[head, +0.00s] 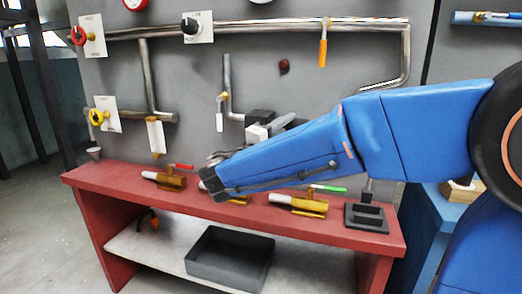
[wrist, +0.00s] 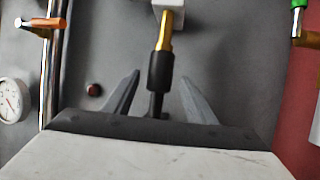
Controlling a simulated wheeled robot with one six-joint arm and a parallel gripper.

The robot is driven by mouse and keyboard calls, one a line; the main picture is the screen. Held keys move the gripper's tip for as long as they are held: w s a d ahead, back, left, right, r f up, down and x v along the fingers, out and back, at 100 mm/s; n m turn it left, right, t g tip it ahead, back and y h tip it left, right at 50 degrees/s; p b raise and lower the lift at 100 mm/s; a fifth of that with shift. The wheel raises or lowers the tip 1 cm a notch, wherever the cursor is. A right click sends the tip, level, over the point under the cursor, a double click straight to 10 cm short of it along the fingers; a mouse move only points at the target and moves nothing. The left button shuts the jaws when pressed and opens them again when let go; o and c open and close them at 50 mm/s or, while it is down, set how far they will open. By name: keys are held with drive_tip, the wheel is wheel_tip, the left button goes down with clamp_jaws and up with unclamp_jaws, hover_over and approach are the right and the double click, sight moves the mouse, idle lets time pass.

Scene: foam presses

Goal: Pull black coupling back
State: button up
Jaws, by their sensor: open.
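The black coupling (wrist: 160,71) is a dark sleeve on a gold stem (wrist: 166,30) that comes out of a white block (wrist: 172,14) at the top of the wrist view. My gripper (wrist: 160,78) is open, with one grey finger on each side of the coupling. Gaps show between the coupling and both fingers, and neither finger looks to touch it. The lower end of the coupling meets a thin dark part near my gripper's black bar. In the head view my blue arm covers much of this area, and I cannot make out the coupling there.
A red bench (head: 115,178) carries several brass fittings, including one with a green handle (head: 327,189). Steel pipes (head: 255,26) with valves run along the grey wall. An orange handle (head: 323,53) hangs from the upper pipe. A grey bin (head: 228,283) stands on the lower shelf.

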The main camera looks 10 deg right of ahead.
drive_tip(key=v, duration=1.3)
drive_tip(key=shift+w, duration=0.1)
drive_tip(key=s+d+f+m+g+y, duration=0.1)
drive_tip(key=s+d+f+g+y, duration=0.2)
drive_tip(key=d, duration=0.4)
drive_tip(key=s+d+f+g, duration=0.3)
drive_tip(key=s+d+f, duration=0.1)
drive_tip(key=d+f, duration=0.25)
drive_tip(key=s+d+f+m+g+y, duration=0.1)
drive_tip(key=s+d+f+g+y, duration=0.15)
drive_tip(key=d, duration=0.55)
drive_tip(key=s+a+f+m+y, duration=0.3)
drive_tip(key=s+f+m+y, duration=0.2)
drive_tip(key=s+f+y, duration=0.5)
drive_tip(key=s, duration=0.3)
drive_tip(key=shift+a+f, duration=0.25)
drive_tip(key=shift+f, duration=0.1)
drive_tip(key=shift+s+t, duration=0.1)
drive_tip(key=shift+t, duration=0.15)
